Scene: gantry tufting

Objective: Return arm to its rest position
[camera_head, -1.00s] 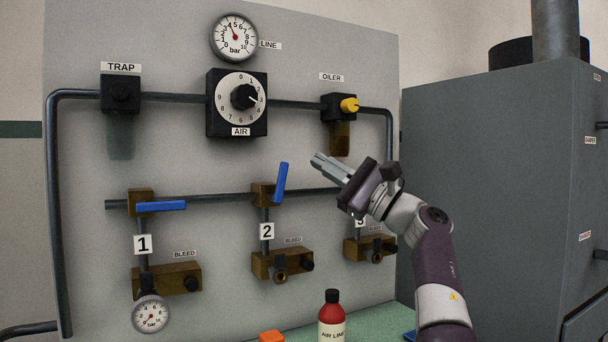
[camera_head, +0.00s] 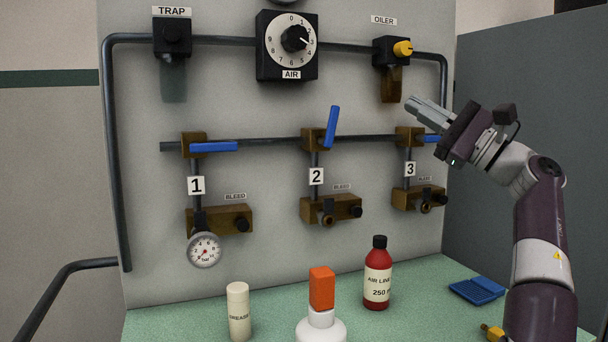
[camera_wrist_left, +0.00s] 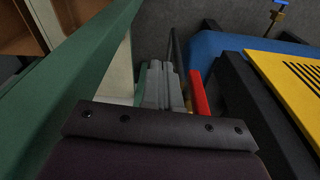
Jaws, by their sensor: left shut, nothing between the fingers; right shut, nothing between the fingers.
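My right gripper (camera_head: 428,115) is in the head view at the right, shut and empty. It is raised in front of the panel (camera_head: 270,190), just below the oiler (camera_head: 391,60), and its fingers point up and left. The right forearm rises from the bottom right. The gripper partly covers the blue lever of valve 3. My left gripper (camera_wrist_left: 158,85) shows only in the left wrist view, shut with nothing between its fingers. A green edge (camera_wrist_left: 75,65) lies to its left and a red bar (camera_wrist_left: 199,95) just to its right.
The AIR dial (camera_head: 294,40) and blue levers of valve 1 (camera_head: 214,147) and valve 2 (camera_head: 332,127) are on the panel. A grease tube (camera_head: 238,310), an orange-capped white bottle (camera_head: 321,290), a red oil bottle (camera_head: 377,275) and a blue pad (camera_head: 477,290) are on the green bench (camera_head: 420,290).

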